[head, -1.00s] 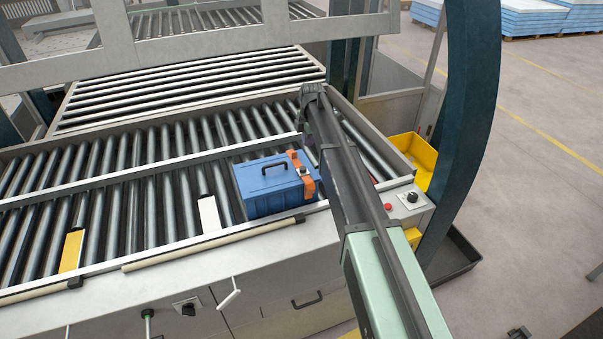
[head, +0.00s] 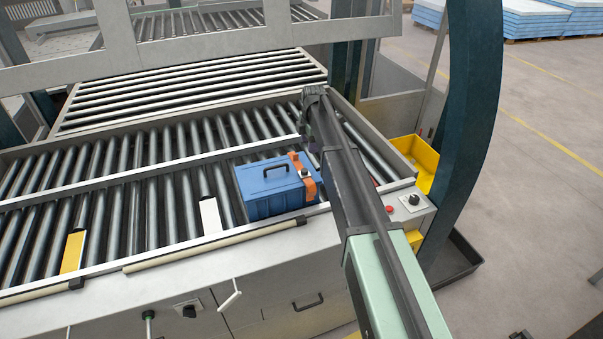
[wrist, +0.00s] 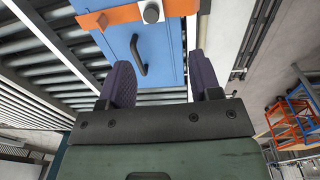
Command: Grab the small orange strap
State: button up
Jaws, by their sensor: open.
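The orange strap (head: 302,174) runs over the right end of a blue case (head: 266,187) and has a small buckle on it. The case lies on the roller conveyor near its front edge. In the wrist view the strap (wrist: 120,18) crosses the top of the picture, over the blue case (wrist: 160,50) with its dark handle (wrist: 138,54). My gripper (wrist: 165,80) is open and empty, its two purple pads apart. The pads point toward the case, with the strap farther up the picture. In the head view my arm hides most of the gripper.
The roller bed (head: 110,190) fills the area left of the case. A control panel (head: 411,202) with a knob and red button is at the right corner, near a yellow bin (head: 415,160). A dark curved post (head: 465,120) stands right of my arm.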

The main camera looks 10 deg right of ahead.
jog(key=o, duration=0.3)
jog(key=m+t+y+b, duration=0.4)
jog(key=m+t+b, duration=0.8)
jog(key=m+b, duration=0.65)
send_near(306, 173)
jog(key=w+b, duration=0.1)
jog(key=w+f+n+b, duration=0.1)
jog(key=b, duration=0.1)
jog(key=w+a+f+n+b, duration=0.1)
jog(key=w+b, duration=0.1)
jog(key=shift+n, duration=0.25)
jog(key=b+x, duration=0.2)
jog(key=x, duration=0.3)
jog(key=shift+w+a+r, duration=0.1)
jog(key=shift+a, duration=0.15)
jog(key=shift+r, duration=0.1)
